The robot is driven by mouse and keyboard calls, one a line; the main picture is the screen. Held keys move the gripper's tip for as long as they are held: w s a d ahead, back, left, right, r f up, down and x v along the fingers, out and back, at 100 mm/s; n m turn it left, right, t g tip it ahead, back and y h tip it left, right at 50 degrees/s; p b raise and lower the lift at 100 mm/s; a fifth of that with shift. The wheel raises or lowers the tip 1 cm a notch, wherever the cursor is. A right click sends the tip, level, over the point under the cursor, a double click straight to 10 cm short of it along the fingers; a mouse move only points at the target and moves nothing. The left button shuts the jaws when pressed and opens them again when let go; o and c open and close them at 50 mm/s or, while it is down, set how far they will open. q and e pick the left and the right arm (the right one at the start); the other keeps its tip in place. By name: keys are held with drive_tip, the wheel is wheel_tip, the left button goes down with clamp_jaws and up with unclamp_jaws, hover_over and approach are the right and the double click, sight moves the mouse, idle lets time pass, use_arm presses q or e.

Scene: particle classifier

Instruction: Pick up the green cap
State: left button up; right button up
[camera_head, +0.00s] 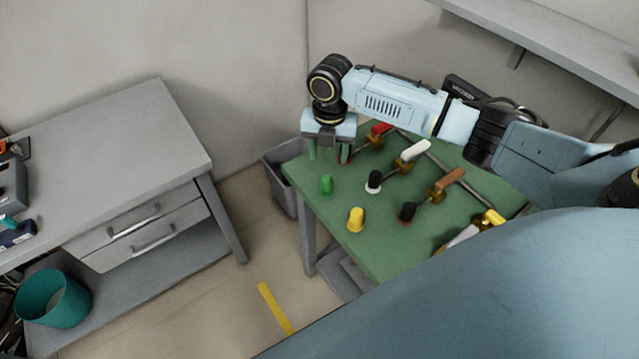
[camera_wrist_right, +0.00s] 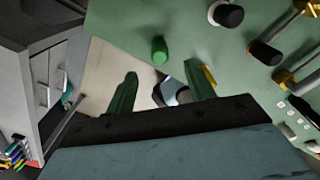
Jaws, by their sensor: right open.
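The green cap (camera_head: 326,184) stands on the green tabletop (camera_head: 390,250) near its left edge. In the right wrist view the green cap (camera_wrist_right: 160,50) shows beyond my fingertips, lined up with the gap between them and clear of both. My right gripper (camera_head: 329,152) hangs over the far left corner of the table, behind the cap in the head view. Its two fingers are apart and nothing is between them, as the right wrist view (camera_wrist_right: 161,72) also shows. My left gripper is not in view.
A yellow cap (camera_head: 355,219), a black-tipped white one (camera_head: 374,181) and a dark one (camera_head: 407,212) stand nearby. Several valve-like handles, including a red one (camera_head: 381,129), line the table's right side. A grey bin (camera_head: 282,178) stands left of the table. A grey desk (camera_head: 110,150) is farther left.

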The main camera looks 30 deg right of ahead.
sight(326, 178)
wheel_tip(326, 178, down, 4)
drive_tip(key=shift+a+r, duration=0.1)
drive_tip(key=shift+s+a+f, duration=0.1)
drive_tip(key=shift+f, duration=1.3)
drive_tip(key=shift+s+a+f, duration=0.1)
drive_tip(key=shift+f, duration=1.25)
drive_tip(key=shift+c, duration=0.2)
drive_tip(key=c, duration=0.9)
drive_tip(key=shift+r, duration=5.1)
